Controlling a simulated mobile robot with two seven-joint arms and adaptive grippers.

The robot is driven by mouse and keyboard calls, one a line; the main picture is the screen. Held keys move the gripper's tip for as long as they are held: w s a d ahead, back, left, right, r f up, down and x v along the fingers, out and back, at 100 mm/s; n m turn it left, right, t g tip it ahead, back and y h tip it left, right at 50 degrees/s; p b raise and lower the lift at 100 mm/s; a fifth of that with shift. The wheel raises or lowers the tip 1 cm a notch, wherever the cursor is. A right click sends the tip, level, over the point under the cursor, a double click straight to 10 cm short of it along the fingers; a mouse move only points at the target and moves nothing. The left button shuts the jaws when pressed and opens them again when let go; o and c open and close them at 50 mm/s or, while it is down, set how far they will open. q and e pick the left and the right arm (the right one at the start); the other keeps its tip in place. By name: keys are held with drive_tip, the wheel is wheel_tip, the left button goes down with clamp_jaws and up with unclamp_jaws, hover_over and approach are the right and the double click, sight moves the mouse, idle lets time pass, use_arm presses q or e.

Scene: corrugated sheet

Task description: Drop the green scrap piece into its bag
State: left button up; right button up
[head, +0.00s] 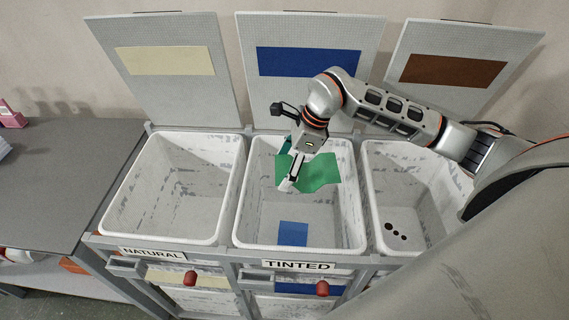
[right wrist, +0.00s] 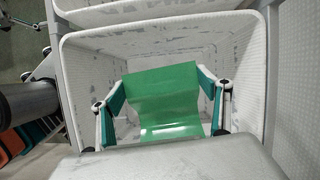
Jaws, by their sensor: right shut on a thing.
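The green scrap piece (head: 318,172) is a curved sheet at the mouth of the middle white bin (head: 345,225), whose label reads TINTED. My right gripper (head: 289,183) is shut on the scrap, over the bin's opening. In the right wrist view the green scrap (right wrist: 165,90) spans between the two teal-padded fingers of my right gripper (right wrist: 163,108), with white bin walls around it. A blue piece (head: 293,234) lies inside the middle bin. My left gripper is not in view.
The left bin (head: 185,232), labelled NATURAL, looks empty. The right bin (head: 405,242) holds several small dark round pieces and is partly hidden by my arm. Upright panels with cream, blue (head: 308,62) and brown patches stand behind the bins. A grey table (head: 55,190) is at left.

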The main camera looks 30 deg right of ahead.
sight(301, 176)
drive_tip(key=shift+f+b, duration=0.65)
drive_tip(key=shift+f, duration=0.7)
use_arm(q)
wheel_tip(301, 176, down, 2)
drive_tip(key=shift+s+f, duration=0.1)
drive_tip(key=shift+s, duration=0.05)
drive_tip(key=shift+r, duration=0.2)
use_arm(e)
drive_tip(key=o, duration=1.2)
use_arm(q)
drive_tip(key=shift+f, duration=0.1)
use_arm(e)
drive_tip(key=shift+r, duration=0.15)
drive_tip(key=shift+d+r, duration=0.15)
drive_tip(key=shift+r, duration=0.15)
drive_tip(key=v, duration=1.1)
drive_tip(key=shift+d, duration=0.1)
